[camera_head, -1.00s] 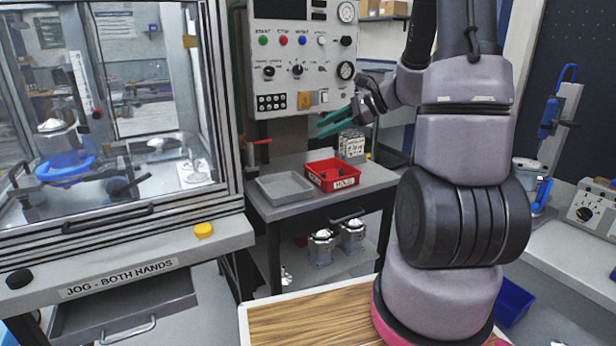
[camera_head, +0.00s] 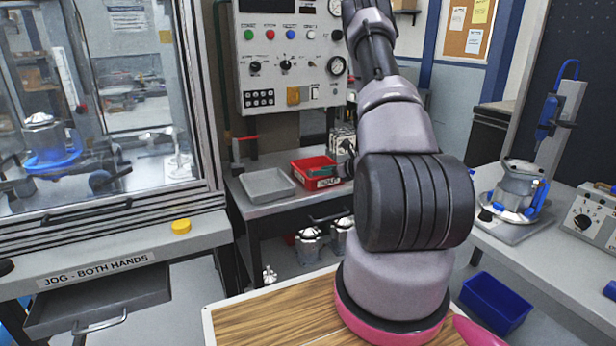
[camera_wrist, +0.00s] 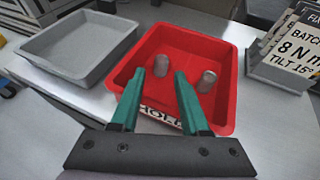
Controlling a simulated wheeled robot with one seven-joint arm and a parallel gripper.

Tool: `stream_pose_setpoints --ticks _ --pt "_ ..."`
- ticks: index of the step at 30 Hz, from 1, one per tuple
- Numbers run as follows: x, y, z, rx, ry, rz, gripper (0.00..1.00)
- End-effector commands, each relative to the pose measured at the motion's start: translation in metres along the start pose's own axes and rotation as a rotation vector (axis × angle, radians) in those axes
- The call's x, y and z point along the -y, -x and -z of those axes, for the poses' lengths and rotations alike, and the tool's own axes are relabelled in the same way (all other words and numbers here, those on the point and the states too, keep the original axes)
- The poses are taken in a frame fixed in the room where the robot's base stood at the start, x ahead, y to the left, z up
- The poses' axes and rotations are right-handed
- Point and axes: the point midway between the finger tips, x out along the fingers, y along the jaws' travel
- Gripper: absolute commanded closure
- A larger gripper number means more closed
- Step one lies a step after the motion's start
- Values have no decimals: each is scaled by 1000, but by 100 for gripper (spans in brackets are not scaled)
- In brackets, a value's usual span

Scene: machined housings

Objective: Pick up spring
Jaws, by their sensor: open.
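Two small grey cylinders lie in the red tray (camera_wrist: 224,107) in the wrist view, a left one (camera_wrist: 161,65) and a right one (camera_wrist: 208,80). I cannot tell from their plain look whether either is the spring. My gripper (camera_wrist: 159,73) is open, its teal fingers apart and empty over the near part of the tray. The left cylinder shows between and beyond the fingertips; the right one lies just right of the right finger. In the head view the red tray (camera_head: 299,178) sits on the bench, and my arm hides most of the gripper.
A grey empty tray (camera_wrist: 79,45) stands left of the red one, also seen in the head view (camera_head: 266,186). A labelled card block (camera_wrist: 287,62) stands close right. Metal housings (camera_head: 309,246) sit on the shelf below. The control panel (camera_head: 290,65) rises behind.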

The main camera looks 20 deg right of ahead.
Motion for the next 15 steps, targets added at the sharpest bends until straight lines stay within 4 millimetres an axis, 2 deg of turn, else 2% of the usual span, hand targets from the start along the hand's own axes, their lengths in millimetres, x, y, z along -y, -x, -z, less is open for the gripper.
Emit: stream_pose_setpoints --ticks 5,15 --pt "0 -14 -1 0 1 -2 54" --pt "2 -58 -2 0 1 -2 54"
